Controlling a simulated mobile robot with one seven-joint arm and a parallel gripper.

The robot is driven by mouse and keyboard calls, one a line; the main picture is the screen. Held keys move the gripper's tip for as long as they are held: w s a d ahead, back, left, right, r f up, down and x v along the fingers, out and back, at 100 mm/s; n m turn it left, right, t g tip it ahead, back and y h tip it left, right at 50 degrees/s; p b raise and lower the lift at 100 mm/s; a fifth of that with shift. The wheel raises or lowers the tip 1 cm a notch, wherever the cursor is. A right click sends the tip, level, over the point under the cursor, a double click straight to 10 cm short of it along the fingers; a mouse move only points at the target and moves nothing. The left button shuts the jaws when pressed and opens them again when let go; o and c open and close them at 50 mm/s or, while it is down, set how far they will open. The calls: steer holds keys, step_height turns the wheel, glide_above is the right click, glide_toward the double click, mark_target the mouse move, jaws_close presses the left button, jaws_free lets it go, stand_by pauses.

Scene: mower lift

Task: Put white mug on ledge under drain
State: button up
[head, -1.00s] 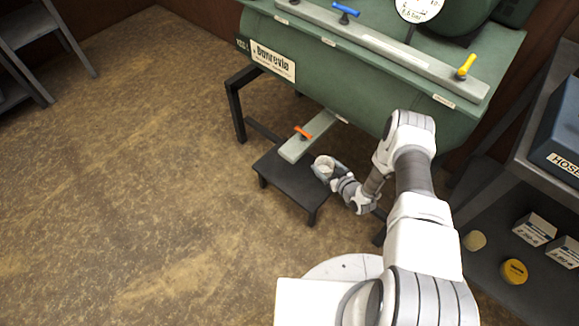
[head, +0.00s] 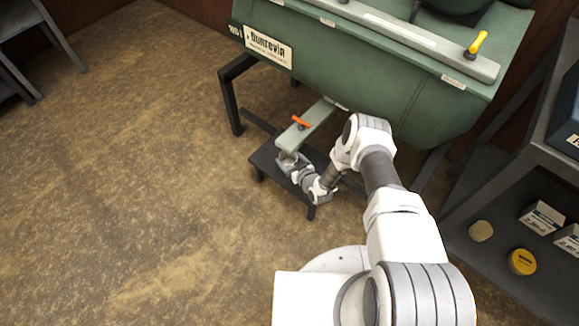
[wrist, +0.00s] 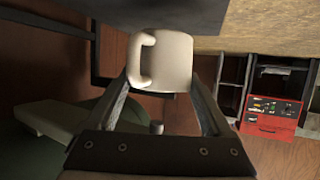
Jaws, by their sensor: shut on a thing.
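The white mug (wrist: 170,62) sits between the two fingers of my gripper (wrist: 162,88) in the wrist view, its handle on the left. My gripper (head: 291,163) is shut on it. In the head view the mug is mostly hidden by the gripper. The gripper is over the rear left part of the low black ledge (head: 268,160), just in front of the drain (head: 301,121) with its orange lever. In the wrist view the ledge (wrist: 170,14) meets the mug's upper edge in the picture; I cannot tell whether they touch.
The green tank (head: 380,75) overhangs the ledge, with its dark frame leg (head: 232,105) at the left. A grey shelf (head: 480,205) with small boxes and a yellow tin (head: 522,262) stands at the right. A red cabinet (wrist: 272,116) shows in the wrist view.

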mark_target(288, 160)
step_height(288, 160, down, 4)
steer(key=shift+f+b, duration=0.1)
steer(key=shift+b, duration=1)
steer(key=o, duration=1.2)
steer(key=shift+c, duration=0.2)
